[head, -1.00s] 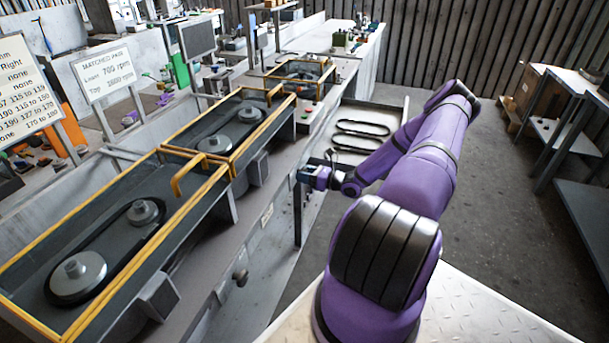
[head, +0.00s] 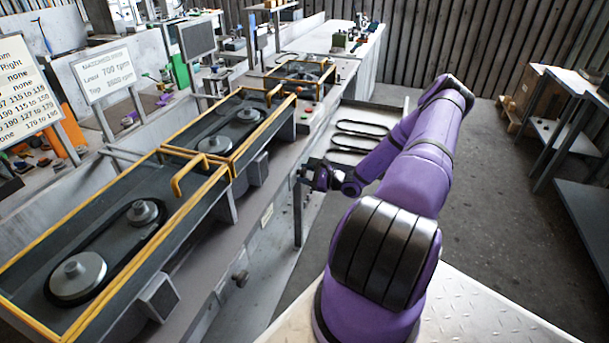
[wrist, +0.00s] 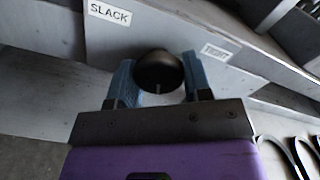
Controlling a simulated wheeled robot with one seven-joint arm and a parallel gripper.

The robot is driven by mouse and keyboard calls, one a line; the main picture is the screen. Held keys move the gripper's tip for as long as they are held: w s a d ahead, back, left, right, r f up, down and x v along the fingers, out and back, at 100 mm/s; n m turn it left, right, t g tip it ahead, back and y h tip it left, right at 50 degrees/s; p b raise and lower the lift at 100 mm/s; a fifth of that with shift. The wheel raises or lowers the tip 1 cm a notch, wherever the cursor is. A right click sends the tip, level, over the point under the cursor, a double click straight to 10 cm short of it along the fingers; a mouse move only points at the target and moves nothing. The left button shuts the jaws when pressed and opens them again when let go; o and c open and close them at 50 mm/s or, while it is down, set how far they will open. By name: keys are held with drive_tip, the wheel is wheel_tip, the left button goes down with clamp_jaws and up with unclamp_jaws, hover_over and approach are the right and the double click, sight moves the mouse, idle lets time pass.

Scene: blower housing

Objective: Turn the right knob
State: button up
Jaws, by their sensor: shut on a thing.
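The right knob (wrist: 158,70) is a dark round knob with a small pale mark on its rim, on the grey front panel in the wrist view. My gripper (wrist: 159,80) has its two blue fingers on either side of the knob, shut on it. A "SLACK" label (wrist: 109,13) is on the panel to the knob's left. A second label (wrist: 216,51), too blurred to read, is to its right. In the head view my gripper (head: 308,174) is at the front of the bench; the knob is hidden there.
Another dark knob (head: 240,277) is nearer on the same bench front. Yellow-framed housings (head: 228,165) with pulleys and belts stand above. A tray (head: 385,103) with black belts (head: 362,128) lies just beyond my gripper.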

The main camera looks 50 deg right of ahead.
drive_tip(key=n, duration=0.6)
drive_tip(key=shift+d, duration=0.1)
drive_tip(key=n, duration=0.6)
drive_tip(key=shift+r, duration=0.15)
drive_tip(key=shift+n, duration=0.3)
drive_tip(key=o, duration=0.9)
drive_tip(key=v, duration=1.1)
drive_tip(key=shift+w, duration=0.1)
